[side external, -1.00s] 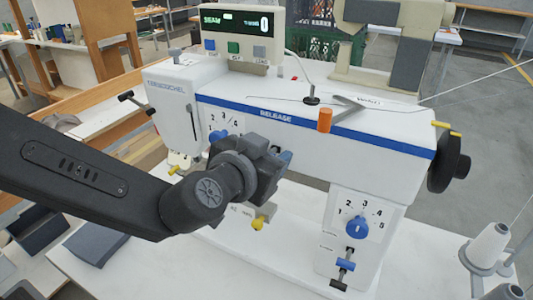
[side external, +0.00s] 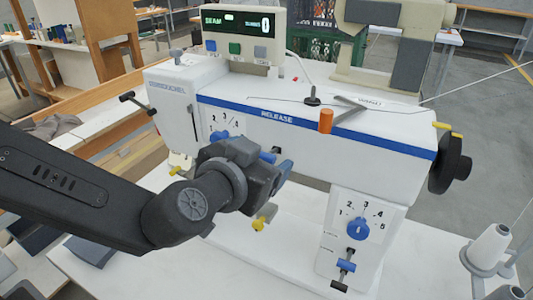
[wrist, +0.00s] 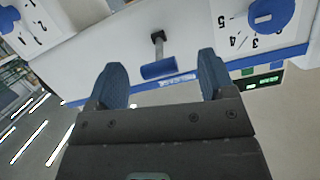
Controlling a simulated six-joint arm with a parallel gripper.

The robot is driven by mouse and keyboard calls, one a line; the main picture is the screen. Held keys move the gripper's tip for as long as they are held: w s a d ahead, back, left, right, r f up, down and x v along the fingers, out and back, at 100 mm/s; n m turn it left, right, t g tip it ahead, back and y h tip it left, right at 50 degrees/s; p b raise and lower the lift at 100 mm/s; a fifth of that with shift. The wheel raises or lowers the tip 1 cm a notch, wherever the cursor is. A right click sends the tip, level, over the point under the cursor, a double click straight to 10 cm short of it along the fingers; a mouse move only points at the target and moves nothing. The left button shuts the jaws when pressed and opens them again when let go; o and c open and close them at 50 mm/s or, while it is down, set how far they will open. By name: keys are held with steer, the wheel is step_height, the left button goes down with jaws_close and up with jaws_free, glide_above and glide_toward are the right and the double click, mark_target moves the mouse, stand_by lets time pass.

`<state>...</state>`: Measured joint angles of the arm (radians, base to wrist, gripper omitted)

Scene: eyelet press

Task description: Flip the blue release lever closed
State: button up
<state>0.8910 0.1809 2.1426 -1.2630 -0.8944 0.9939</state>
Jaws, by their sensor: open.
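The blue release lever (wrist: 158,69) shows in the wrist view as a blue bar on a dark stem, on the white face of the press near the blue stripe. In the side external view only a small blue part of the lever (side external: 267,157) shows behind my gripper (side external: 277,172). In the wrist view my gripper (wrist: 160,76) is open, with one dark blue finger on each side of the lever. Gaps show between the bar and both fingers. How far the fingertips are from the press face is unclear.
The white press (side external: 255,90) fills the middle of the side view. A yellow-tipped knob (side external: 259,224) sits below my gripper. Thread cones (side external: 490,245) stand at right.

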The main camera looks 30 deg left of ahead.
steer(key=v, duration=0.5)
steer(key=shift+w, duration=0.1)
steer(key=shift+w+a+r, duration=0.15)
steer(key=shift+r, duration=0.1)
steer(key=m+g+h, duration=0.1)
steer(key=g+h, duration=0.1)
steer(key=h, duration=0.4)
glide_toward(262, 154)
steer(key=w+a+r, duration=0.2)
steer(key=a, duration=0.1)
steer(key=s+a+f+n+g+y, duration=0.1)
steer(key=s+a+f+g+y, duration=0.2)
steer(key=s+a, duration=0.3)
steer(key=s+a+f+n+g+y, duration=0.2)
steer(key=s+a, duration=0.5)
steer(key=a, duration=0.4)
step_height(262, 154, down, 3)
steer(key=shift+a+f+g+y, duration=0.2)
steer(key=shift+a+g+y, duration=0.3)
steer(key=shift+g, duration=0.7)
